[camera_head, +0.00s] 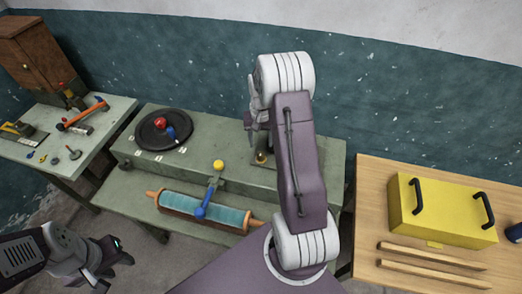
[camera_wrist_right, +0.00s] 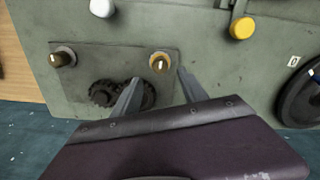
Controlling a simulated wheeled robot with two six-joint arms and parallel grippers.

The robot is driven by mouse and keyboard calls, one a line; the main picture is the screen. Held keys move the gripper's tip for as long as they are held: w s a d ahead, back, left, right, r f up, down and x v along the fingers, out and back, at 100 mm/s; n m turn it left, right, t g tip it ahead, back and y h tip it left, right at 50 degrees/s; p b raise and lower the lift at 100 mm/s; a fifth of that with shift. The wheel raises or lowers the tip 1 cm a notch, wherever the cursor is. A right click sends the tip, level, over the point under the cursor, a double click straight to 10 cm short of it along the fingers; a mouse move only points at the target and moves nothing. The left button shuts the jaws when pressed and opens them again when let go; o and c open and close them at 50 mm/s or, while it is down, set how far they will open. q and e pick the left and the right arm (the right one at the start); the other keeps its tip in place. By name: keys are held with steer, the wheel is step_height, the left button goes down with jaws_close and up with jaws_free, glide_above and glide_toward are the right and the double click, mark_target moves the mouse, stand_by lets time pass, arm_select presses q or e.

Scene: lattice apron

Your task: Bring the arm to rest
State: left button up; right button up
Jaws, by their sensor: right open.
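My right arm reaches over the green machine bench (camera_head: 215,165) in the head view, and its wrist and links hide most of the right gripper there. In the right wrist view the right gripper (camera_wrist_right: 159,78) is open and empty. A brass knob (camera_wrist_right: 160,64) shows just beyond its fingertips; I cannot tell how far apart they are in depth. The knob also shows beside my arm in the head view (camera_head: 261,157). My left gripper (camera_head: 124,250) is low at the left, over the floor; its jaws are too unclear to judge.
A second knob (camera_wrist_right: 62,58) and dark gears (camera_wrist_right: 105,93) lie near the right fingers. The bench bears a black disc (camera_head: 150,135), a yellow ball knob (camera_head: 218,164) and a teal roller (camera_head: 205,211). A yellow box (camera_head: 440,213) stands on the wooden table (camera_head: 368,200) at right.

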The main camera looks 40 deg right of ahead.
steer(key=shift+r, duration=1.05)
